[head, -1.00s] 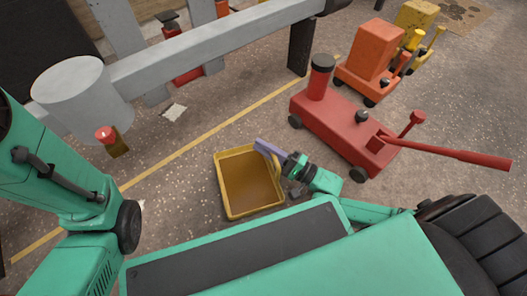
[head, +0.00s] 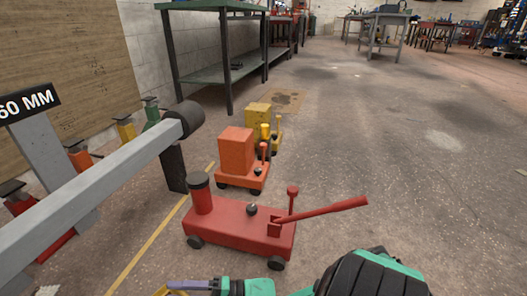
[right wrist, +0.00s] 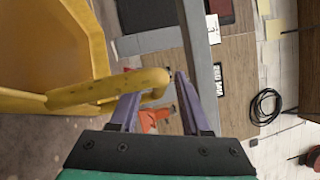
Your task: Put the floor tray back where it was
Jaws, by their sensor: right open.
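The floor tray (right wrist: 55,45) is yellow and fills the left of the right wrist view. Its rounded rim (right wrist: 110,90) reaches in between the two purple fingers of my right gripper (right wrist: 157,88). The fingers are open, with a gap visible beside the rim. In the head view only a sliver of the tray (head: 163,291) shows at the bottom edge, beside my right gripper (head: 186,285). The rest of the tray is cut off there. My left gripper is in neither view.
A red floor jack (head: 235,228) with a long handle stands just beyond my right gripper. Orange (head: 237,155) and yellow (head: 257,118) machines stand behind it. A grey beam (head: 90,205) crosses the left. A yellow line (head: 150,240) marks the floor. Open floor lies to the right.

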